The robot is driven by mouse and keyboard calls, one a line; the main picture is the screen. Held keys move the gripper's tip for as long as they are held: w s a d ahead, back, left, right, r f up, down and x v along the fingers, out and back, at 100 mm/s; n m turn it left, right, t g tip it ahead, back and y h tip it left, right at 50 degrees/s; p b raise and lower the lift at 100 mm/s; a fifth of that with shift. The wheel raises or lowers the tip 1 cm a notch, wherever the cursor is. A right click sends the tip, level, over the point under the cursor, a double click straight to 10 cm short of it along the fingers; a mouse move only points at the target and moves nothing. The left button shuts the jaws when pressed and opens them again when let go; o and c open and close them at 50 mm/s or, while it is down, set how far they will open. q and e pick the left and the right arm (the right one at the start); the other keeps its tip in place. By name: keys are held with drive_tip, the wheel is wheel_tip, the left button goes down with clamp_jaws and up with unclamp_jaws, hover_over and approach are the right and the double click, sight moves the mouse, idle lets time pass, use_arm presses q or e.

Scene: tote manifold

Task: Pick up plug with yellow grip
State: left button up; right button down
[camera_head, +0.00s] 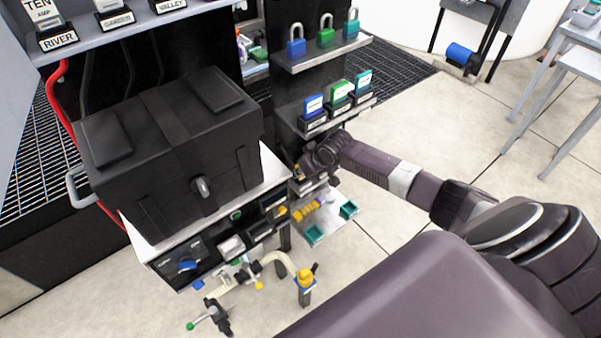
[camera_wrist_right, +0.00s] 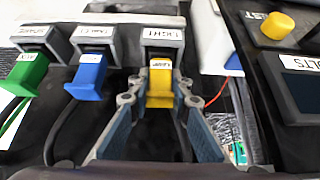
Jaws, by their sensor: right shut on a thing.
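The plug with the yellow grip (camera_wrist_right: 160,83) sits at the black socket block labelled LIGHT (camera_wrist_right: 162,38) in the right wrist view. My right gripper (camera_wrist_right: 160,101) has its two fingers closed on the sides of the yellow grip. In the head view my right gripper (camera_head: 307,173) is at the side of the rack; the plug cannot be made out there. My left gripper is not in view.
A blue plug (camera_wrist_right: 88,76) and a green plug (camera_wrist_right: 26,74) sit in sockets to the left of the yellow one. A panel with a yellow button (camera_wrist_right: 277,25) is at the right. In the head view, a black case (camera_head: 165,140) stands on the bench, with a shelf of padlocks (camera_head: 325,55) beyond.

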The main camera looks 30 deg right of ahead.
drive_tip(key=shift+r, duration=0.5)
drive_tip(key=shift+s+r, duration=0.3)
drive_tip(key=shift+r, duration=0.65)
drive_tip(key=s+d, duration=0.1)
drive_tip(key=s, duration=1.6)
drive_tip(key=shift+s+d, duration=0.15)
drive_tip(key=shift+d, duration=0.05)
wheel_tip(320, 180, up, 4)
drive_tip(key=p, duration=0.5)
drive_tip(key=shift+f, duration=0.2)
